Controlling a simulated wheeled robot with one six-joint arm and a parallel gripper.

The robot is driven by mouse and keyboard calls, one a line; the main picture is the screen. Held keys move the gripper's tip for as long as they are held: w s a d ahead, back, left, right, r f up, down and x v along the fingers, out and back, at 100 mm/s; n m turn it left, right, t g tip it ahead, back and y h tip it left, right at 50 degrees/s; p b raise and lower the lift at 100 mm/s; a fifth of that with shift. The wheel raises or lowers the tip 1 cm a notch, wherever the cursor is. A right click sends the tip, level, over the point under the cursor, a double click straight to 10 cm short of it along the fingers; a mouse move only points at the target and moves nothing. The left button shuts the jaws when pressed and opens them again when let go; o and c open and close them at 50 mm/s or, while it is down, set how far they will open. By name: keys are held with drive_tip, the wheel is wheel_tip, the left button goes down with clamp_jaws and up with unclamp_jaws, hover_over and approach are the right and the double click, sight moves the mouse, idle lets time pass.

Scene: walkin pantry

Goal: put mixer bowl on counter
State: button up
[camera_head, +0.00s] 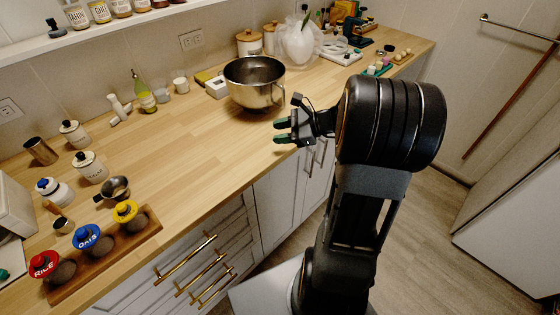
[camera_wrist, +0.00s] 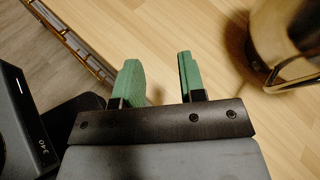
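The mixer bowl (camera_head: 254,84) is a shiny steel bowl standing upright on the wooden counter (camera_head: 165,145), near the middle of the picture in the head view. Part of its side and a handle-like metal loop show at the right edge of the wrist view (camera_wrist: 282,40). My gripper (camera_head: 282,132) is just above the counter's front edge, to the right and front of the bowl, apart from it. In the wrist view its two green fingers (camera_wrist: 158,82) are spread with bare counter between them. It holds nothing.
The counter between these and the bowl is clear. Gold-handled drawers (camera_head: 195,270) lie below.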

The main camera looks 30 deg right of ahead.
drive_tip(key=s+a+n+g+h, duration=0.2)
drive_tip(key=s+a+n+h, duration=0.2)
drive_tip(key=s+n, duration=0.3)
drive_tip(key=s+a+n+g+h, duration=0.2)
drive_tip(key=s+a+n+h, duration=0.3)
drive_tip(key=n, duration=0.9)
drive_tip(key=shift+s+f+h, duration=0.2)
drive_tip(key=shift+s+h, duration=0.7)
drive_tip(key=shift+h, duration=0.1)
